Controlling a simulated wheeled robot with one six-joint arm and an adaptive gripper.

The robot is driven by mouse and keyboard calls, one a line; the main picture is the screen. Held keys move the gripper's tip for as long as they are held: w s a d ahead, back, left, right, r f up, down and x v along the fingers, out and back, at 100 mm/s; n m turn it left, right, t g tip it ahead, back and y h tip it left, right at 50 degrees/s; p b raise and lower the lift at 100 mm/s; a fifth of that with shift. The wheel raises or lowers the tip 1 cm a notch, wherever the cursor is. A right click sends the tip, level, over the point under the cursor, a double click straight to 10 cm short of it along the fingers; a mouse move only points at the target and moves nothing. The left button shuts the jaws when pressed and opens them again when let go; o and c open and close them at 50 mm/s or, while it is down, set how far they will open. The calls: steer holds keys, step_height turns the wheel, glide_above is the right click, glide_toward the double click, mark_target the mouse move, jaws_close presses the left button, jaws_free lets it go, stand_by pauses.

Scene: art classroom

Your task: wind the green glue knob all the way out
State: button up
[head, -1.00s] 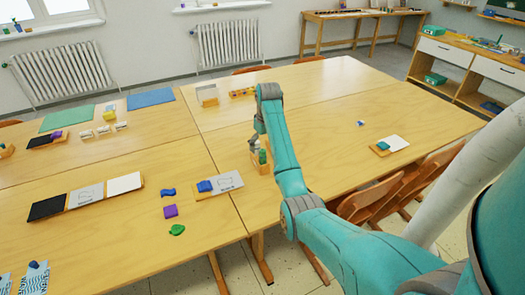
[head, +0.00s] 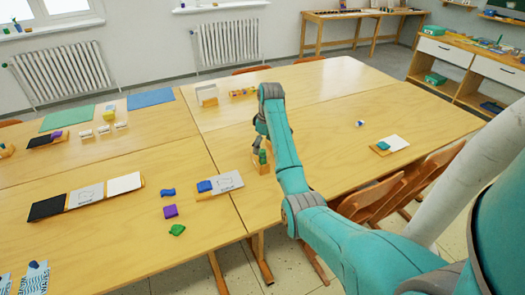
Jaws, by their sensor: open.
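The green glue knob (head: 263,156) stands upright on a small wooden holder (head: 261,168) near the middle of the joined tables. My gripper (head: 258,145) is just above and beside the knob, at the end of my teal arm. It is open, and no object shows in it. The fingers are small and dark here, and the arm covers part of them. I cannot tell whether a finger touches the knob.
Left of the holder lie a grey card with a blue block (head: 205,186), a purple block (head: 170,211) and a green piece (head: 177,230). A white card with a teal block (head: 383,146) lies to the right. The table around the holder is mostly clear.

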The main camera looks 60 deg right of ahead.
steer(key=shift+f, duration=1.05)
steer(key=shift+c, duration=0.3)
steer(key=c, duration=1.5)
steer(key=m, duration=0.5)
steer(key=shift+h, duration=0.3)
steer(key=m, duration=0.6)
steer(key=shift+g+h, duration=0.3)
